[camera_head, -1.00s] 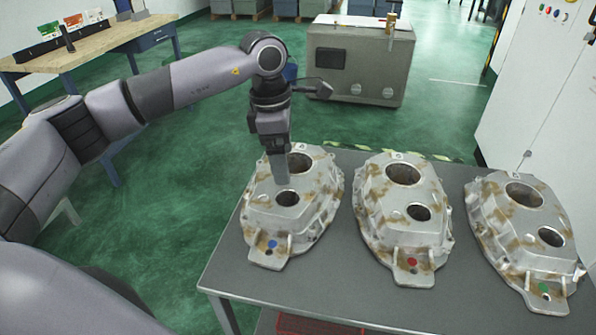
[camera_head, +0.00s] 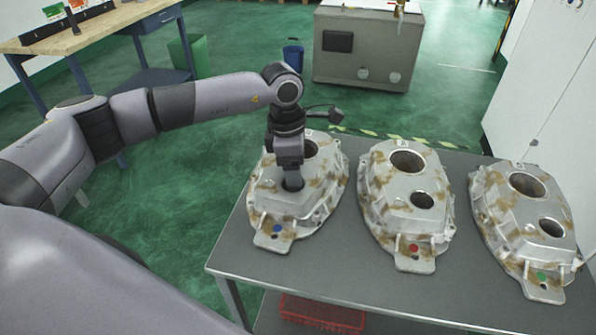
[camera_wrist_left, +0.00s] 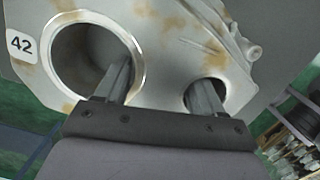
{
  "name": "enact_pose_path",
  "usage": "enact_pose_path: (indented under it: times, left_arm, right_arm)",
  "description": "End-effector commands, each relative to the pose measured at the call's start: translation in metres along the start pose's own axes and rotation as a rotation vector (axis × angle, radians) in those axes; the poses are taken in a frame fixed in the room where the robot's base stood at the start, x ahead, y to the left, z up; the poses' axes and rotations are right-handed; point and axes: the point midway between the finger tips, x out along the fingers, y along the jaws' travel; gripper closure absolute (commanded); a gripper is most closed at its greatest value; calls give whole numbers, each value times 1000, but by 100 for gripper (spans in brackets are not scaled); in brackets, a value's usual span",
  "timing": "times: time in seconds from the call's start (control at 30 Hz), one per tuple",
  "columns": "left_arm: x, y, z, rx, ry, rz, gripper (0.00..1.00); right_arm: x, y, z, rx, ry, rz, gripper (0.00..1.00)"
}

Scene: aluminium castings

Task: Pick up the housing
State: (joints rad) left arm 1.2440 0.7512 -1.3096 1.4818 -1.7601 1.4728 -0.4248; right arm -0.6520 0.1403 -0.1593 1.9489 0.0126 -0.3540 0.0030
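Three cast-metal housings with brown stains stand in a row on a grey table (camera_head: 240,285): the left one (camera_head: 325,190) has a blue dot, the middle one (camera_head: 385,195) a red dot, the right one (camera_head: 500,215) a green dot. My left gripper (camera_head: 294,172) points down at the left housing. In the left wrist view, its fingers (camera_wrist_left: 162,85) are spread, one at the large bore and one at the small bore, with the wall between them. How deep the tips reach is hard to tell. A label "42" shows on the housing (camera_wrist_left: 165,45). My right gripper is not in view.
A red crate (camera_head: 320,312) is under the table. A workbench (camera_head: 110,22) stands at the back left, a grey cabinet (camera_head: 365,60) behind the table, a blue bin (camera_head: 293,57) beside it. A white cabinet (camera_head: 535,90) is at the right. Bare tabletop lies in front of the housings.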

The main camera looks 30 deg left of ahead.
Motion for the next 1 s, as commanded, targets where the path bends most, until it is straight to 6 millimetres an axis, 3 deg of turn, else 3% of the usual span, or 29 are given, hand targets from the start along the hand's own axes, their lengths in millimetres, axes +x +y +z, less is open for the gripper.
enact_pose_path:
  times: [0.03, 0.2, 0.73, 0.87, 1.0]
  left_arm:
    - [0, 0, 0, 0, 0, 0, 49]
    - [0, 0, 0, -1, 0, 0, 100]
    - [-9, 2, 2, -1, -7, 7, 100]
    - [-24, 2, 5, 1, -10, 9, 100]
    - [-51, 2, 8, 1, -11, 11, 100]
  right_arm:
    - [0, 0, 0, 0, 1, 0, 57]
    - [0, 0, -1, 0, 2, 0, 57]
    - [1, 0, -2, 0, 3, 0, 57]
    - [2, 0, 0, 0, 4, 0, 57]
    - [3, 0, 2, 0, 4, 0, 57]
